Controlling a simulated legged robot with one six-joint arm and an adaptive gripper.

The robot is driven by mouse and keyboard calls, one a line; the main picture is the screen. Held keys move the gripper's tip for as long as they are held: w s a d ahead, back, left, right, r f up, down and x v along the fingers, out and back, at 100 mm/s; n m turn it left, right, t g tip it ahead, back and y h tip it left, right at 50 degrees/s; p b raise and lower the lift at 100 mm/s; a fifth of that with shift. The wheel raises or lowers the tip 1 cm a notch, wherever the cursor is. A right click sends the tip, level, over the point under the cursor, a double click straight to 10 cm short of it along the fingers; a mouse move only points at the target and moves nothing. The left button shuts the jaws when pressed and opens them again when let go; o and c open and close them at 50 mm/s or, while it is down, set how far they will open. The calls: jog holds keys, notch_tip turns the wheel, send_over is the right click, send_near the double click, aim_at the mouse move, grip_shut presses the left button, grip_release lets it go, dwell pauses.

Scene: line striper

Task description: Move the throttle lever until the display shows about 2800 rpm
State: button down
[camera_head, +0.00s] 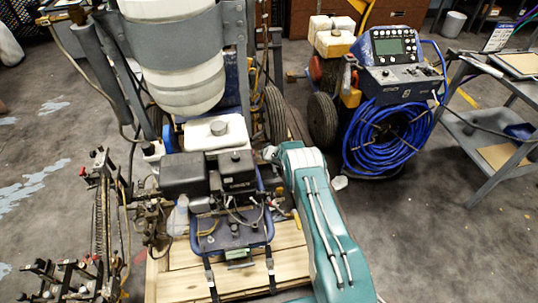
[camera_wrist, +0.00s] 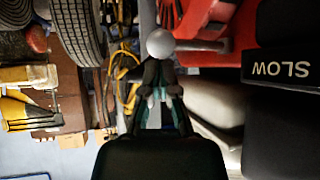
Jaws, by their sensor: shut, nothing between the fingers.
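The throttle lever (camera_wrist: 200,45) shows in the wrist view as a grey arm running right from a round ball knob (camera_wrist: 160,42), in front of a red part. My gripper (camera_wrist: 158,72) is shut and empty, its fingertips right by the knob's lower side. I cannot tell whether they touch it. In the head view the end of my arm is beside the engine (camera_head: 237,170); fingertips and lever cannot be made out there. A display (camera_head: 395,47) faces me on the blue console at upper right; its reading is too small to read.
A black panel marked SLOW (camera_wrist: 285,69) stands right of the lever in the wrist view. A tyre (camera_wrist: 78,30) is at upper left. In the head view a blue hose coil (camera_head: 388,138) hangs below the console, and a grey cart (camera_head: 490,150) stands at far right.

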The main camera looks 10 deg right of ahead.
jog(key=v, duration=1)
jog(key=shift+s+r, duration=0.1)
jog(key=s+d+r+m+h, duration=0.1)
jog(key=s+r, duration=0.3)
jog(key=r, duration=0.7)
jog(key=s+d+r+m+g+h, duration=0.15)
jog(key=s+r, duration=0.25)
jog(key=r, duration=0.8)
jog(key=s+r+h, duration=0.2)
jog(key=s+r, duration=0.3)
jog(key=r, duration=0.6)
jog(key=s+a+r+g, duration=0.1)
jog(key=s+r, duration=0.3)
jog(key=s, duration=0.4)
jog(key=s+r, duration=0.4)
jog(key=s, duration=0.3)
jog(key=s+a+g+y, duration=0.1)
jog(key=s+a+g, duration=0.1)
jog(key=s, duration=1.6)
jog(key=shift+a+m, duration=0.35)
jog(key=shift+a, duration=0.3)
jog(key=shift+r+y, duration=0.15)
jog(key=shift+y, duration=0.1)
